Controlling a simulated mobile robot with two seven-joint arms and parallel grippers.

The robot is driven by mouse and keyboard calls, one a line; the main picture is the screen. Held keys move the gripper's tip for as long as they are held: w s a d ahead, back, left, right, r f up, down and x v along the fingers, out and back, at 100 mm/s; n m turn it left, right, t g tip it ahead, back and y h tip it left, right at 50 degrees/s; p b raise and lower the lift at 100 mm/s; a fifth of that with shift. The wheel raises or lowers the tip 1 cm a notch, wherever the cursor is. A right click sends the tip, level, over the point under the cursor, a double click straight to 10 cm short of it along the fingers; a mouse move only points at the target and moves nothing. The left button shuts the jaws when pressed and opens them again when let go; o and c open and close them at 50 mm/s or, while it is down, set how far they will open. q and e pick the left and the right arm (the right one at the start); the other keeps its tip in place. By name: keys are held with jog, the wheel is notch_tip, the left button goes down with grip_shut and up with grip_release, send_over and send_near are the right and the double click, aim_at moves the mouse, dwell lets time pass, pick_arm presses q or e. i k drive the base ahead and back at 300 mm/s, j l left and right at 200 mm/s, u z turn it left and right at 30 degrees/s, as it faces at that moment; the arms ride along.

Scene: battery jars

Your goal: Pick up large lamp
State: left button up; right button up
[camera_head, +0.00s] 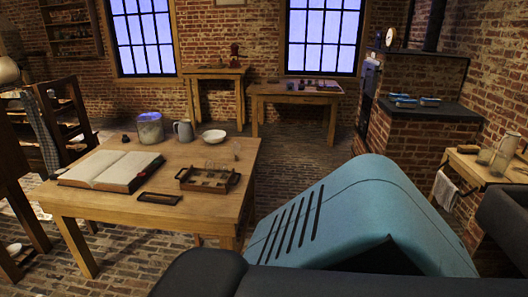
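I cannot clearly make out a large lamp in the head view. A pale rounded object (8,71), cut off by the left edge, stands high on dark wooden furniture; I cannot tell what it is. A small red and dark object (235,55) stands on the narrow table against the back wall, too small to identify. Neither of my grippers is in view. Only dark links of my arms show along the bottom and at the right edge, so whether the grippers are open or shut is hidden.
A wooden table (90,196) at left-centre holds an open book (112,167), a crock (150,128), a pitcher (184,131), a white bowl (213,136) and a tray of glassware (209,179). A brick stove (420,135) stands right. Brick floor beyond the table is open.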

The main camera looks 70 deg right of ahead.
aim_at(236, 147)
jog(key=z, duration=2.15)
jog(key=i+l+u, duration=0.1)
jog(key=u, duration=0.7)
jog(key=i+l+u, duration=0.2)
jog(key=l+u, duration=0.2)
jog(key=l, duration=0.15)
jog(key=i+l+u, duration=0.3)
jog(key=l+u, duration=0.2)
jog(key=l, duration=1.35)
jog(key=i+l, duration=0.15)
jog(key=l, duration=1.05)
jog(key=i+u, duration=0.05)
jog(key=i, duration=0.05)
